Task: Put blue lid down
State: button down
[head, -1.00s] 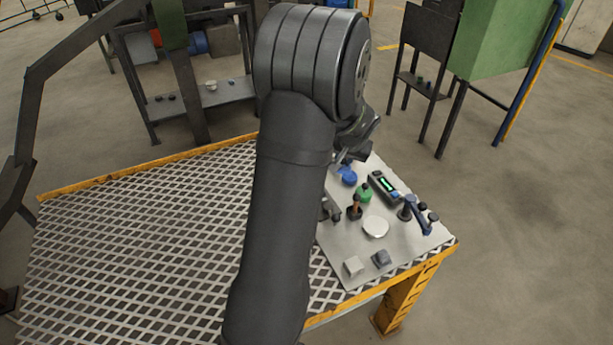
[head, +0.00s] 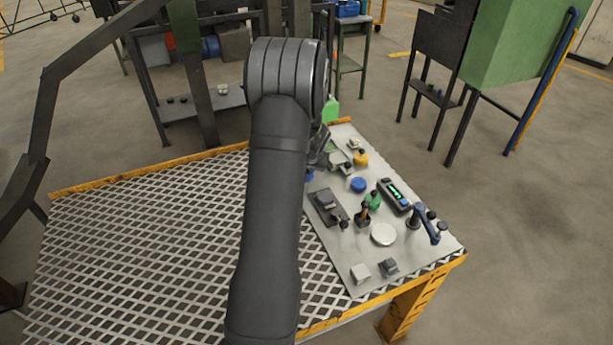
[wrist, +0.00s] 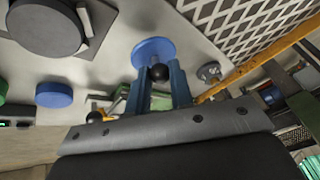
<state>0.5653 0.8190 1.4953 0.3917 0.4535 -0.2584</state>
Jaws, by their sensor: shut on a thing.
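The blue lid (wrist: 152,51) is a flat blue disc with a round black knob (wrist: 159,73). In the wrist view my gripper (wrist: 160,76) is shut on the knob between its two blue-grey fingers. I cannot tell whether the lid touches the light mat below. In the head view my gripper (head: 314,165) is mostly hidden behind my arm, above the mat's left edge. A bit of blue (head: 309,177) shows beneath it, likely the held lid. A second blue disc (head: 358,184) lies on the mat to the right; it also shows in the wrist view (wrist: 54,94).
The grey mat (head: 347,262) holds a dark plate with a round top (head: 325,204), a green jar (head: 373,200), a yellow jar (head: 361,158), a display device (head: 394,195), a white disc (head: 383,234) and small blocks.

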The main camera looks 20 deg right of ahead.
jog(key=shift+f, duration=1.65)
jog(key=shift+f, duration=0.15)
jog(key=c, duration=1.3)
grip_release()
jog(key=v, duration=1.2)
jog(key=shift+r, duration=0.25)
